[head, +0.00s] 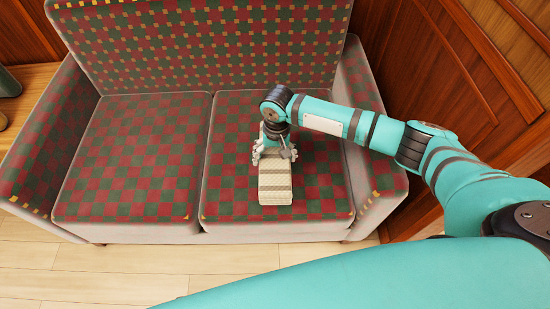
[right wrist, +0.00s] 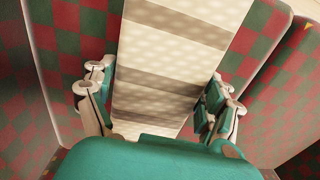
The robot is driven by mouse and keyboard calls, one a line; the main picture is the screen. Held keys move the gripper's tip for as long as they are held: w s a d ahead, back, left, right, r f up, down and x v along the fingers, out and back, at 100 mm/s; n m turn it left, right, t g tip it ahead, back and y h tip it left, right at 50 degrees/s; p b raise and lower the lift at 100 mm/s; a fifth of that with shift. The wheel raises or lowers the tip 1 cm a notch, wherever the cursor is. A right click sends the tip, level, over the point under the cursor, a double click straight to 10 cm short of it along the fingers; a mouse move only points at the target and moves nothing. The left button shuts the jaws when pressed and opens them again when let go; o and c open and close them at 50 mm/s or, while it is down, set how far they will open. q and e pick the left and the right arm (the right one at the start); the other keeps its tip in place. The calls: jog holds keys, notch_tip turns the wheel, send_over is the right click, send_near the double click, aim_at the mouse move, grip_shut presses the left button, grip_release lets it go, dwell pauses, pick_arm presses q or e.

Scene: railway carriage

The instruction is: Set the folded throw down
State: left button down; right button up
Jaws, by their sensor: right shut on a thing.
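The folded throw (head: 275,184) is a small cream block with tan bands. It is at the right seat cushion (head: 232,190) of a red and green checked sofa; I cannot tell whether it touches the cushion. My right gripper (head: 273,152) is at the throw's far end, shut on it. In the right wrist view the throw (right wrist: 165,65) runs between the two fingers (right wrist: 160,112), one at each side. The checked upholstery shows on both sides of it. My left gripper is not in view.
The left seat cushion (head: 130,160) is empty. The sofa's backrest (head: 200,45) rises behind, and its right armrest (head: 375,150) is beside my right arm. A wooden wall panel (head: 440,75) stands at the right. Pale floorboards (head: 120,270) lie in front.

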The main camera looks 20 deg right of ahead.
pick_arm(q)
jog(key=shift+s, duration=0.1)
pick_arm(e)
jog(key=shift+r, duration=0.1)
